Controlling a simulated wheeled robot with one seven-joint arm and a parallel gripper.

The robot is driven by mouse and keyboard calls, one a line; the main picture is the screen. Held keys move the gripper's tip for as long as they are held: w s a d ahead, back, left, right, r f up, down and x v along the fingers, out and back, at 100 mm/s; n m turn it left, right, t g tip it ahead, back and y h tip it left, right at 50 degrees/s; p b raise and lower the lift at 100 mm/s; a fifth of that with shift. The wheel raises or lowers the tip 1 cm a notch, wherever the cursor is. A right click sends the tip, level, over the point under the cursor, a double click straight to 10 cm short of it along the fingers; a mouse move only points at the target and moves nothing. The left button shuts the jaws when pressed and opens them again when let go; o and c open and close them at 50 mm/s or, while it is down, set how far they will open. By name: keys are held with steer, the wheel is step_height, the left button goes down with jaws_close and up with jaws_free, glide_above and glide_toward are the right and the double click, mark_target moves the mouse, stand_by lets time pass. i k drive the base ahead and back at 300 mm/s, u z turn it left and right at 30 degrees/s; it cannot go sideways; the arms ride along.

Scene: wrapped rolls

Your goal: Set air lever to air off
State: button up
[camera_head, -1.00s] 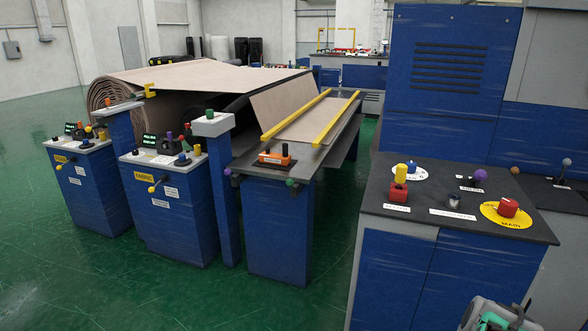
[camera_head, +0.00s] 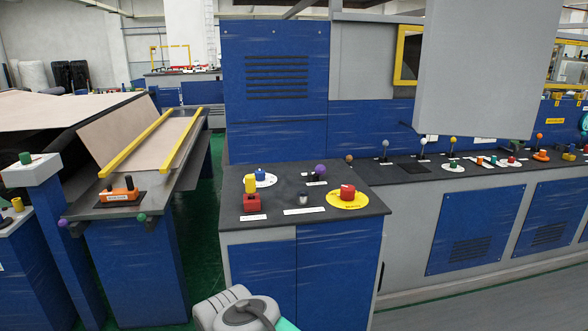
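I cannot tell which lever is the air lever, as the labels are too small to read. A purple-knobbed lever (camera_head: 320,170) stands at the back of the near dark-topped console (camera_head: 275,216). A brown knob (camera_head: 349,158) is to its right. Further right, on the long counter, stand a grey-blue-knobbed lever (camera_head: 385,146), a white-knobbed lever (camera_head: 422,144) and a yellow-knobbed lever (camera_head: 453,141). My gripper is not in view; only a grey rounded part of my arm shows at the bottom centre.
The near console also carries a red-and-yellow switch (camera_head: 252,195), a blue knob (camera_head: 260,174) and a red knob on a yellow disc (camera_head: 347,193). A grey panel (camera_head: 482,70) hangs over the counter. A table with yellow rails (camera_head: 137,144) stands left. Grey floor (camera_head: 490,303) is open at lower right.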

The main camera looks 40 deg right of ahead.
mark_target(321, 169)
steer(key=z, duration=1.3)
steer(key=k, duration=0.65)
steer(key=u, duration=0.7)
steer(key=i, duration=1.25)
steer(key=z, duration=0.7)
